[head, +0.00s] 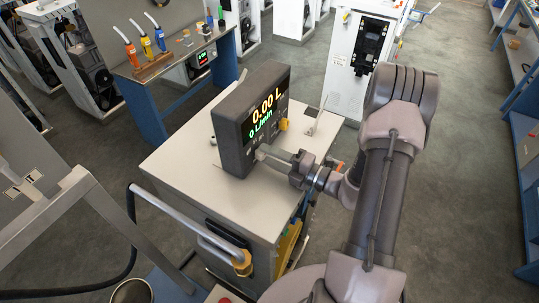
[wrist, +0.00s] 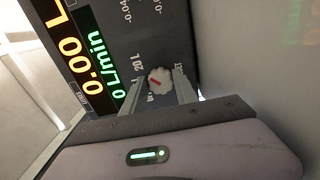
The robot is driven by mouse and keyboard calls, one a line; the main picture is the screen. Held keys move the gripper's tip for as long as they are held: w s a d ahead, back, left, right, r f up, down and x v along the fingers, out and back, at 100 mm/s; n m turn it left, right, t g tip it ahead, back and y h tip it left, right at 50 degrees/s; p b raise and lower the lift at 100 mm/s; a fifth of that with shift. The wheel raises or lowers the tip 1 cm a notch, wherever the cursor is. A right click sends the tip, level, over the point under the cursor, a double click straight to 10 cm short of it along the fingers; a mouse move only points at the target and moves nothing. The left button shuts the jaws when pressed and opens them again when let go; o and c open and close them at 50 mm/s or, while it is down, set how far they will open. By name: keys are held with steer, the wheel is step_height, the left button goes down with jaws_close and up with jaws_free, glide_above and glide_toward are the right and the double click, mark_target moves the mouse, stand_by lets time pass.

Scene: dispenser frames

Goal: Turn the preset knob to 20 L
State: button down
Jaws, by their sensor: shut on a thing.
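The dark dispenser box (head: 232,140) stands on a light cabinet top, its lit display (head: 265,112) reading 0.00 L and 0 L/min. In the wrist view the display (wrist: 88,60) appears turned on its side. The preset knob (wrist: 159,79) is small, pale and round with a red mark, low on the panel. A "20 L" label is printed beside it; which label the red mark points at I cannot tell for sure. My gripper (wrist: 158,78) has one finger on each side of the knob and is shut on it. In the head view my gripper (head: 267,155) reaches the panel's lower part.
The cabinet top (head: 185,150) is bare left of the box. A yellow knob-like part (head: 284,124) sits at the panel's right. A blue bench (head: 175,75) with coloured bottles stands behind; a white machine (head: 350,65) stands at the back.

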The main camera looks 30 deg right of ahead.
steer(key=c, duration=0.9)
jaws_free()
steer(key=shift+c, duration=0.2)
steer(key=b+v, duration=0.1)
steer(key=v, duration=1.6)
steer(key=shift+s, duration=0.25)
steer(key=shift+d, duration=0.15)
